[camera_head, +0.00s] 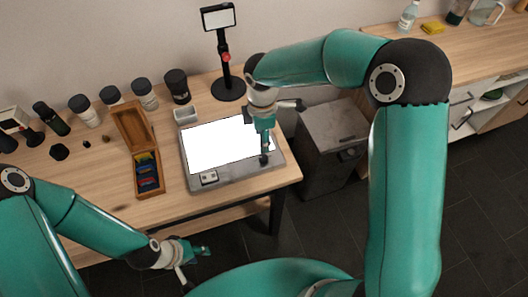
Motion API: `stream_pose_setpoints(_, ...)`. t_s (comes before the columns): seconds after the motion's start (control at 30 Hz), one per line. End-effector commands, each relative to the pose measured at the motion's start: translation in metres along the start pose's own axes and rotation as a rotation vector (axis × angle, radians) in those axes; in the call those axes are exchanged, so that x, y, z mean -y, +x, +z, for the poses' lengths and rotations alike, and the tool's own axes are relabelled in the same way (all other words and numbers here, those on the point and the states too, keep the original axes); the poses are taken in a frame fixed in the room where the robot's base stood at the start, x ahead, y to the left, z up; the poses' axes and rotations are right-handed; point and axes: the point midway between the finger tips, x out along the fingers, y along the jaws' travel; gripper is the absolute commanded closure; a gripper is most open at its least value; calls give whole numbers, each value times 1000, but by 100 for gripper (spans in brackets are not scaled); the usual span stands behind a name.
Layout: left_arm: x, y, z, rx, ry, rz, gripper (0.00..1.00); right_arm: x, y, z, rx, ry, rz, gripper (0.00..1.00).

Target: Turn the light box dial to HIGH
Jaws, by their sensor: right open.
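The light box (236,176) lies on the wooden table, a flat grey frame around a bright white lit panel (222,142). A small pale control plate (208,178) is on its front left edge. My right gripper (265,158) reaches down over the box's right side, fingertips low near the front right of the frame. It is open; whether it touches the box is unclear. I cannot make out the dial or its marking; the gripper hides part of that side. My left gripper (204,251) hangs in front of the table, away from the box; its finger gap is too small to judge.
An open wooden box (134,130) with coloured items stands left of the light box. A black stand (228,88) with a small screen is behind it. Several dark and white jars line the back. A grey bin (333,128) stands right of the table.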

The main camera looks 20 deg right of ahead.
Motion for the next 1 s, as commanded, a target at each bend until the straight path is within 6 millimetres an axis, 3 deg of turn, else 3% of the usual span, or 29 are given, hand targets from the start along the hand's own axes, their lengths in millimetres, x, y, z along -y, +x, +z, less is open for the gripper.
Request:
stream_pose_setpoints(0.2,-3,-7,0,0,0,0,60,2,48,-1,1,-3,-7,46)
stream_pose_setpoints(0.43,-4,-11,0,-1,0,0,60,1,82,-1,0,-1,-3,46)
stream_pose_setpoints(0.6,-4,-12,0,-1,0,0,60,0,93,-2,-1,-2,-1,46)
stream_pose_setpoints(0.9,-4,-12,0,-1,0,0,60,0,95,-2,-2,-2,-1,46)
stream_pose_setpoints(1.0,-4,-12,0,-1,0,0,60,0,95,-2,-2,-2,-1,63)
